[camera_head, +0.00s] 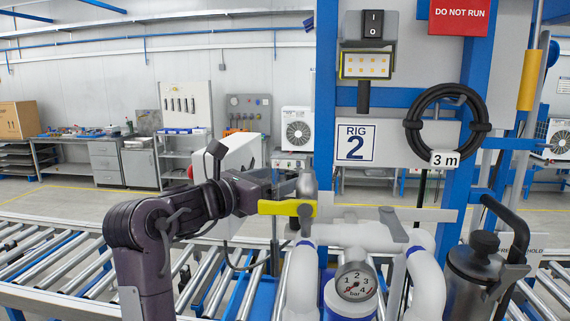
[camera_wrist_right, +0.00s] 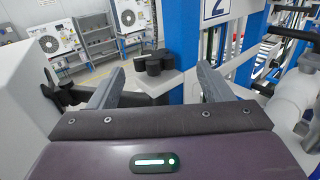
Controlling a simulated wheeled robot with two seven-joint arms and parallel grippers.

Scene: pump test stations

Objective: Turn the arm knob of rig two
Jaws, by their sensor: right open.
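My right gripper (camera_head: 288,190) reaches in from the left in the head view, in front of rig two, below and left of its "RIG 2" sign (camera_head: 356,144). In the right wrist view the right gripper (camera_wrist_right: 160,72) is open, its two fingers apart with nothing held. A black lobed knob (camera_wrist_right: 155,62) on a grey block (camera_wrist_right: 163,83) shows in the gap between the fingers, beyond the palm. I see no clear contact with it. In the head view I cannot make out this knob; the gripper may hide it. My left gripper is not in view.
A yellow handle (camera_head: 280,208) lies close below the right gripper in the head view. White pipes (camera_head: 345,235), a pressure gauge (camera_head: 355,281) and a grey canister (camera_head: 480,265) stand to the right. A white box (camera_head: 238,150) is behind the arm. Rollers (camera_head: 60,265) run along the left.

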